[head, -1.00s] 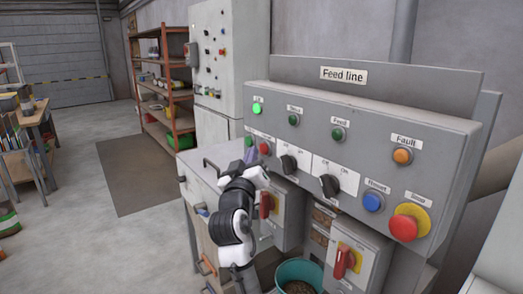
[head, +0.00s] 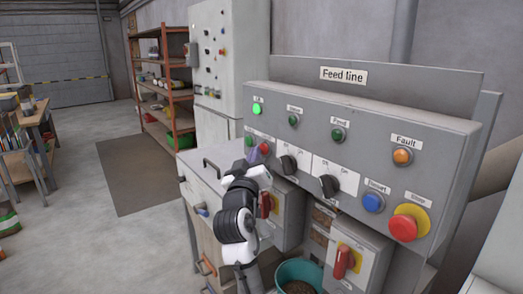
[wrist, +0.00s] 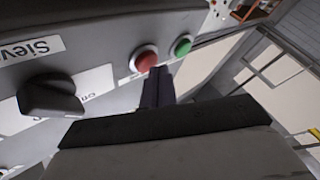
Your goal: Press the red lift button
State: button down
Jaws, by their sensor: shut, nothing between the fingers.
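The red lift button (head: 264,149) is a small round button at the lower left of the grey Feed line panel (head: 415,165). A green button (head: 249,140) sits to its left. In the wrist view the red button (wrist: 145,58) is beside the green one (wrist: 182,46). My gripper (head: 254,155) is shut and empty, with its dark fingertips just in front of the red button, covering part of its left side. In the wrist view the fingertips (wrist: 158,74) reach the button's lower right edge. I cannot tell whether they touch it.
Black rotary switches (head: 289,164) are to the right of the red button. A blue button (head: 373,202) and a large red stop button (head: 404,227) on yellow are at the panel's right. Red-handled switch boxes (head: 346,262) and a teal bucket (head: 300,272) lie below.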

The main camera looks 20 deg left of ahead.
jog(key=shift+w+d, duration=0.2)
jog(key=shift+w, duration=0.05)
dwell(0.6)
jog(key=shift+s+a, duration=0.45)
jog(key=shift+s, duration=0.15)
jog(key=s+a, duration=0.3)
jog(key=s, duration=0.1)
jog(key=shift+s+a+b, duration=0.3)
jog(key=shift+s+a, duration=0.05)
jog(key=shift+s, duration=0.05)
dwell(0.4)
